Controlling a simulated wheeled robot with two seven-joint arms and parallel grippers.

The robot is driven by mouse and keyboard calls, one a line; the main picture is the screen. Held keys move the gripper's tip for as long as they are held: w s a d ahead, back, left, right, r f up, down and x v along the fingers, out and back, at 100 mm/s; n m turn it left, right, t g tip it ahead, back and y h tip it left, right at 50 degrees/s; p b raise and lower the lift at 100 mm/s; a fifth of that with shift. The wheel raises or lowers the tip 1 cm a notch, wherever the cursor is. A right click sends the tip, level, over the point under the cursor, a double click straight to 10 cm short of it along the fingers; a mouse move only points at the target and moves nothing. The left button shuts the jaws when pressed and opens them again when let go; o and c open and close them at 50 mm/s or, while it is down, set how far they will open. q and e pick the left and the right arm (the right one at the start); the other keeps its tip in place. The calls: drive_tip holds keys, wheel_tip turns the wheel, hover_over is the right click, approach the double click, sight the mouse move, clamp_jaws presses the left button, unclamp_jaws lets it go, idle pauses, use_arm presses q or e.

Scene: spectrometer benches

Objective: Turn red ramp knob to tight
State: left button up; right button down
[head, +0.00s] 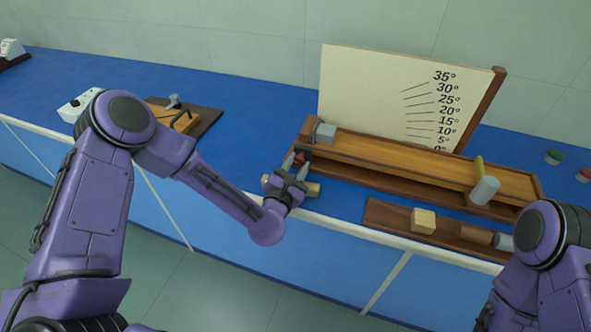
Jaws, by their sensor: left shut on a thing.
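The red ramp knob (300,157) is at the left front end of the wooden ramp (400,163). Only a small part of it shows between the fingers. My left gripper (295,163) is at the knob, with its fingers shut on it. The gripper hides most of the knob, so its turn cannot be read. My right arm comes in at the lower right; its gripper is outside the picture.
An angle board (370,95) stands behind the ramp. A grey block (325,132) sits at the ramp's left end and a grey cylinder (485,190) near its right. A wooden tray (385,217) with a pale block (423,221) lies in front.

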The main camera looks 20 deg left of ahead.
use_arm(q)
drive_tip(key=m+b, duration=0.1)
drive_tip(key=m, duration=0.2)
drive_tip(key=shift+f+m+b, duration=0.15)
drive_tip(key=shift+m+b, duration=0.2)
drive_tip(key=shift+m, duration=0.05)
drive_tip(key=m+b, duration=0.1)
drive_tip(key=m, duration=0.3)
drive_tip(key=shift+d+m+b, duration=0.1)
drive_tip(key=shift+m+b, duration=0.2)
drive_tip(key=shift+b, duration=0.05)
drive_tip(key=m+b, duration=0.1)
drive_tip(key=m, duration=0.3)
drive_tip(key=shift+f, duration=0.1)
drive_tip(key=shift+m+b, duration=0.55)
drive_tip(key=shift+m, duration=1.25)
drive_tip(key=o, duration=1)
drive_tip(key=shift+s, duration=0.1)
drive_tip(key=shift+o, duration=0.2)
drive_tip(key=shift+m, duration=0.3)
